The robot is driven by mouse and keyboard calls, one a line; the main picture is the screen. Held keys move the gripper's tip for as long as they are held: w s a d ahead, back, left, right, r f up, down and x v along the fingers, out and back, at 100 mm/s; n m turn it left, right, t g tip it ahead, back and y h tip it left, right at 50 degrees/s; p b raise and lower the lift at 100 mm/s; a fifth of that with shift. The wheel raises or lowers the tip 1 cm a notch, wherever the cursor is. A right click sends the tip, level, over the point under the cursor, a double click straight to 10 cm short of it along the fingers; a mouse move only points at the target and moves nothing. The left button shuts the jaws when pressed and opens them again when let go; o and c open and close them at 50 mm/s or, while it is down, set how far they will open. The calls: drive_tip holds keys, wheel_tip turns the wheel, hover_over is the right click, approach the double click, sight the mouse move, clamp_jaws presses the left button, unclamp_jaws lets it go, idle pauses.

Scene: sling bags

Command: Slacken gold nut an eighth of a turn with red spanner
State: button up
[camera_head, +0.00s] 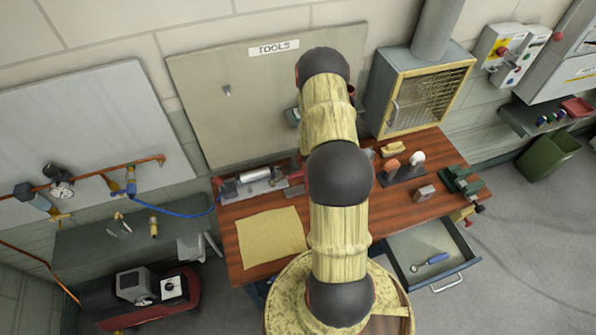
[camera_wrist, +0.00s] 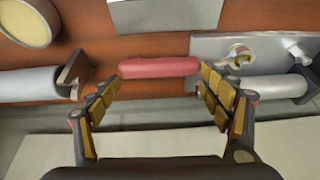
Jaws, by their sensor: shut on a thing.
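In the wrist view, my gripper (camera_wrist: 160,77) has its two fingers at either end of a plain red bar (camera_wrist: 160,66), which looks like the red spanner's handle, and it is shut on it. The bar lies crosswise. Just right of it, on a grey plate (camera_wrist: 210,45), is a small gold part inside a pale ring (camera_wrist: 240,56), which looks like the gold nut. Whether the spanner's head is around the nut cannot be told; the right finger partly hides that area. In the head view my arm hides the gripper.
A grey cylinder (camera_wrist: 30,84) lies left in the wrist view, a silver one (camera_wrist: 272,88) right. The wooden bench (camera_head: 340,228) holds a yellow cloth (camera_head: 270,238), a cylinder fixture (camera_head: 252,184) and a green vise (camera_head: 460,184). An open drawer (camera_head: 410,245) holds a blue-handled tool (camera_head: 430,262).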

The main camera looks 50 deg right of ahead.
drive_tip(key=shift+r+p, duration=2.1)
drive_tip(key=shift+r, duration=0.55)
